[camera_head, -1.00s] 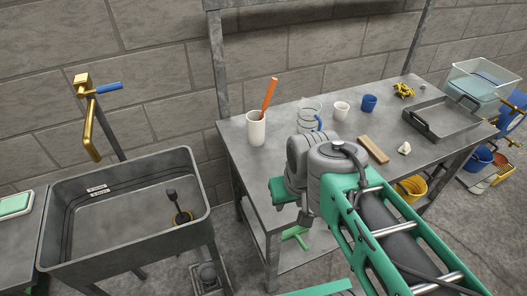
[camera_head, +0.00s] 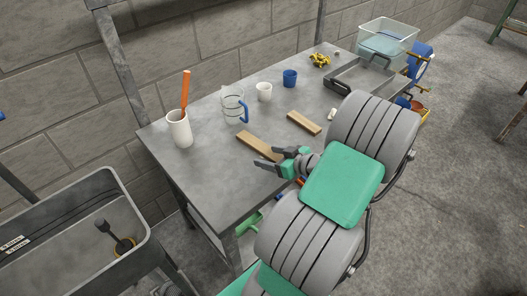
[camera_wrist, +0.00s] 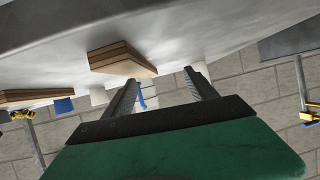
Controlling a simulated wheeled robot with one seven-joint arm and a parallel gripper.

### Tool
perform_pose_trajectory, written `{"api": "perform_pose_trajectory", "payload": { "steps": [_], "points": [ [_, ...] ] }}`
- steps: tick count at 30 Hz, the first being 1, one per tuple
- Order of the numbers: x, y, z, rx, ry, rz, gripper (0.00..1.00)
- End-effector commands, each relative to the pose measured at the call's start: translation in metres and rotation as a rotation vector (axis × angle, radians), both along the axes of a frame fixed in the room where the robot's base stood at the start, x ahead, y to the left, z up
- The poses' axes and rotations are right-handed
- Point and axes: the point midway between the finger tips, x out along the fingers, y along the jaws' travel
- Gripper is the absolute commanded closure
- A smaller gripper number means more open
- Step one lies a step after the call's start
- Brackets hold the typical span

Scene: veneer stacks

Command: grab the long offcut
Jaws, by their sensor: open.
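Two flat wooden offcuts lie on the grey table. The longer-looking one (camera_head: 257,145) is nearer my gripper, and its near end is partly hidden by the gripper in the head view. The shorter one (camera_head: 303,123) lies to its right. My gripper (camera_head: 265,156) is open and empty at the near end of the longer offcut, its fingers pointing left over the table. In the wrist view, which looks upside down, an offcut (camera_wrist: 122,60) shows just left of the fingertips (camera_wrist: 160,79), and the other (camera_wrist: 35,97) is at the left edge. Neither is between the fingers.
A white cup with an orange stick (camera_head: 180,128), a clear jug with a blue handle (camera_head: 232,105), a white cup (camera_head: 264,92) and a blue cup (camera_head: 290,78) stand behind the offcuts. A grey tray (camera_head: 358,80) is at the right. The table's front left is clear.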

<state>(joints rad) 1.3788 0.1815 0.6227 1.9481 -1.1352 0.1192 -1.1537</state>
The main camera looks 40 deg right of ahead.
Motion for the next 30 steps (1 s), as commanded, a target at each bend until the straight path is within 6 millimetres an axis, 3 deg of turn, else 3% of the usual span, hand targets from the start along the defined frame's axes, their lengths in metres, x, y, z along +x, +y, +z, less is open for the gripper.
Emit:
{"api": "perform_pose_trajectory", "payload": {
  "steps": [2, 5, 19, 27, 30],
  "points": [
    [-0.013, -0.020, -0.002, -0.011, -0.059, -0.059, 0.34],
    [-0.018, -0.032, -0.001, -0.027, -0.097, -0.092, 0.34],
    [0.048, -0.030, -0.024, -0.030, -0.102, -0.091, 0.34],
    [0.053, -0.031, -0.027, -0.030, -0.101, -0.094, 0.34],
    [0.053, -0.031, -0.027, -0.030, -0.101, -0.094, 0.43]
  ]
}}
